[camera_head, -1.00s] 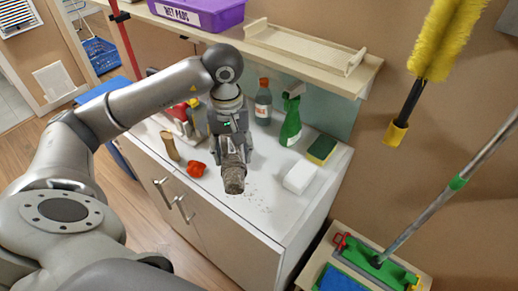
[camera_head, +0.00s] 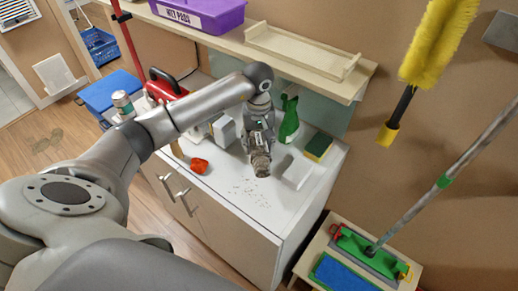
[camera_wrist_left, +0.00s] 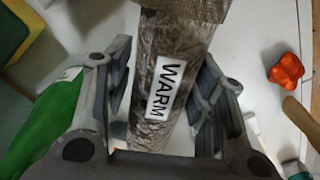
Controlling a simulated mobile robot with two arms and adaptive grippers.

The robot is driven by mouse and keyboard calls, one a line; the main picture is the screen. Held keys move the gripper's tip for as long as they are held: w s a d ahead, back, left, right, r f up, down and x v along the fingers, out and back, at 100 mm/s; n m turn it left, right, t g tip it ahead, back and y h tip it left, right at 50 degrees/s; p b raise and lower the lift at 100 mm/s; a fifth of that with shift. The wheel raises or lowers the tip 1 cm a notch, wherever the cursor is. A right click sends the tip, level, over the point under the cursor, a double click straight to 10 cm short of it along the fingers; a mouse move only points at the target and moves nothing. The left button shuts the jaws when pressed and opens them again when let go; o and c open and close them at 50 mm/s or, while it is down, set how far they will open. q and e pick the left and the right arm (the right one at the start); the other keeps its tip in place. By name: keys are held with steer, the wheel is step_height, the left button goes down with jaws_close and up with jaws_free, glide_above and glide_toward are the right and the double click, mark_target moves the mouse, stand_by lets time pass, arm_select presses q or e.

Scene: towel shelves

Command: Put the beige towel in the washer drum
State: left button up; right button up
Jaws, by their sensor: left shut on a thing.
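My left gripper (camera_head: 259,147) is shut on a brown, mottled cylinder (camera_head: 261,164). It points down over the white cabinet top, near its right half. In the left wrist view the cylinder (camera_wrist_left: 180,45) stands between the two fingers and carries a white label reading WARM. I cannot tell whether it is a rolled towel. No plainly beige towel and no washer drum show in these views. My right gripper is not in view.
On the white cabinet top (camera_head: 235,205) are a red object (camera_head: 199,166), a green spray bottle (camera_head: 289,120), a yellow-green sponge (camera_head: 319,146), a white block (camera_head: 298,172) and scattered crumbs. A wooden shelf (camera_head: 300,62) with a purple bin (camera_head: 200,12) runs above.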

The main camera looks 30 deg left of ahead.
arm_select(q)
step_height(320, 180, down, 4)
steer(key=shift+d+f+p, duration=0.1)
steer(key=shift+d+p, duration=0.05)
steer(key=shift+p, duration=0.65)
steer(key=shift+w+f, duration=0.25)
steer(key=shift+f, duration=0.1)
steer(key=shift+f, duration=0.15)
steer(key=o, duration=1.5)
